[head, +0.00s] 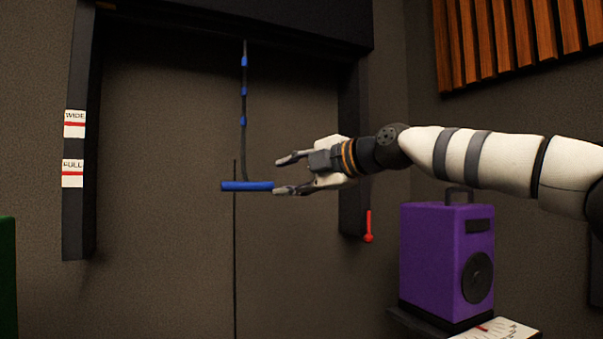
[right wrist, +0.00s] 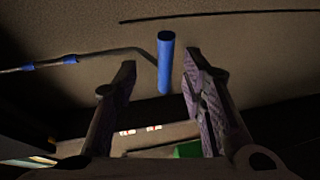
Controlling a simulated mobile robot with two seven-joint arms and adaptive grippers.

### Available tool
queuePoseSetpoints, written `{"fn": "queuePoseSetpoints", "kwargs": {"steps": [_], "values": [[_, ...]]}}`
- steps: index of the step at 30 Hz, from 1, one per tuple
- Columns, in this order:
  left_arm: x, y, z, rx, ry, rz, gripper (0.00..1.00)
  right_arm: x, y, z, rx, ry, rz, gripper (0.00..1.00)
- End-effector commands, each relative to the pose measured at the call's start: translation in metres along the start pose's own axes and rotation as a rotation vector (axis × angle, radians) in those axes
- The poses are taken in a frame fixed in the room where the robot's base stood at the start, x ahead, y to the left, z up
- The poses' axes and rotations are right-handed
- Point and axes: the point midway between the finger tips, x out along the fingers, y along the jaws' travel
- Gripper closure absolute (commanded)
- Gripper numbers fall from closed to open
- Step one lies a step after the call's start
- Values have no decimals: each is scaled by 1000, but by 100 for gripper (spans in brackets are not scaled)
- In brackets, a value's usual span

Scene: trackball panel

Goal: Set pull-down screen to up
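The pull-down screen's black housing (head: 290,22) spans the top of the head view, with dark side rails below it. A dark cord with blue bands (head: 244,92) hangs from it to a blue bar handle (head: 235,186). My right gripper (head: 276,175) is open, at the handle's right end. In the right wrist view, the blue handle (right wrist: 165,65) shows between and just beyond the spread fingers of the right gripper (right wrist: 158,75). I cannot tell whether a finger touches it. My left gripper is not in view.
The left rail carries a "WIDE" label (head: 75,123) and a "FULL" label (head: 73,173). A red piece (head: 369,228) hangs by the right rail's foot. A purple speaker (head: 446,250) stands on a shelf below my right arm. The space left of the handle is clear.

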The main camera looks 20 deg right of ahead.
Motion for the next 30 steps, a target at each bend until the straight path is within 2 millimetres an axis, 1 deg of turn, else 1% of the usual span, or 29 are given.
{"fn": "queuePoseSetpoints", "kwargs": {"steps": [1, 3, 6, 10, 20, 22, 23, 25, 26, 27, 29, 30], "values": [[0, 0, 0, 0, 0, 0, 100, -13, 2, 0, 0, 0, 3, 62], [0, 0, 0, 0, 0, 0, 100, -25, 1, 0, 0, 0, 2, 62], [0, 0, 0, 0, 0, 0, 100, -36, 0, 0, 0, 1, 1, 62], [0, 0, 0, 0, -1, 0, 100, -40, 0, -1, 0, 1, 0, 62], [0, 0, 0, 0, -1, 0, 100, -40, 0, -1, 0, 1, -1, 62], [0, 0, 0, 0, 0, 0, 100, -36, -5, -2, 9, 3, -10, 62], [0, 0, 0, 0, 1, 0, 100, -31, -13, -4, 23, 7, -23, 62], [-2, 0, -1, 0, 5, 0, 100, -11, -46, -14, 86, 17, -78, 62], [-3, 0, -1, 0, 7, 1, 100, 0, -67, -20, 127, 22, -112, 62], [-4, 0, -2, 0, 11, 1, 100, 14, -101, -29, 195, 26, -165, 62], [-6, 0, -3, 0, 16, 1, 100, 33, -157, -43, 309, 24, -249, 62], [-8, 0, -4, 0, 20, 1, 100, 42, -195, -53, 386, 16, -306, 62]]}}
